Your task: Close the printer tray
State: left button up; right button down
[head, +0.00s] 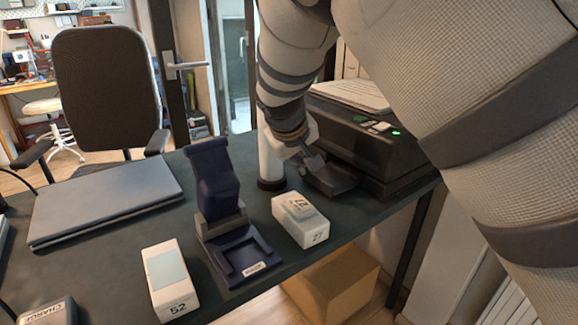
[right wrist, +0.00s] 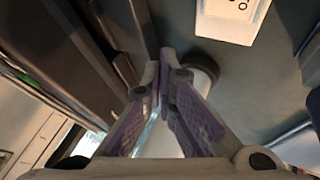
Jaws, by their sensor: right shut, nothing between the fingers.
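The black printer (head: 365,148) stands at the back right of the dark table. Its tray (head: 332,180) sticks out from its front, low over the table. My right gripper (head: 312,164) is shut and empty, with its fingers at the left side of the tray. I cannot tell whether they touch it. In the right wrist view, the closed fingertips (right wrist: 163,68) show between the printer's dark side (right wrist: 75,50) and a white post. My right arm covers part of the printer in the head view. My left gripper is not in view.
The white post (head: 270,158) on a dark foot stands just left of my right gripper. A white box marked 27 (head: 300,220), a dark blue stand (head: 222,195), a white box marked 52 (head: 168,280) and a closed laptop (head: 105,200) are on the table.

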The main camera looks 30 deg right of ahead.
aim_at(338, 172)
jog(key=x, duration=0.5)
jog(key=b+x, duration=0.1)
jog(key=x, duration=0.2)
jog(key=shift+s+f, duration=0.2)
jog(key=shift+s, duration=0.2)
jog(key=shift+w+d+f, duration=0.25)
jog(key=shift+d+f, duration=0.05)
jog(key=shift+f, duration=0.05)
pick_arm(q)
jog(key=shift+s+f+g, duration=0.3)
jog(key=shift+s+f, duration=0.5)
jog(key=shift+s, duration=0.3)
pick_arm(e)
jog(key=d, duration=0.7)
jog(key=w+d, duration=0.1)
jog(key=d, duration=0.2)
jog(key=shift+d, duration=0.2)
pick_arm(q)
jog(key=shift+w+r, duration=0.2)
pick_arm(e)
jog(key=shift+s, duration=0.1)
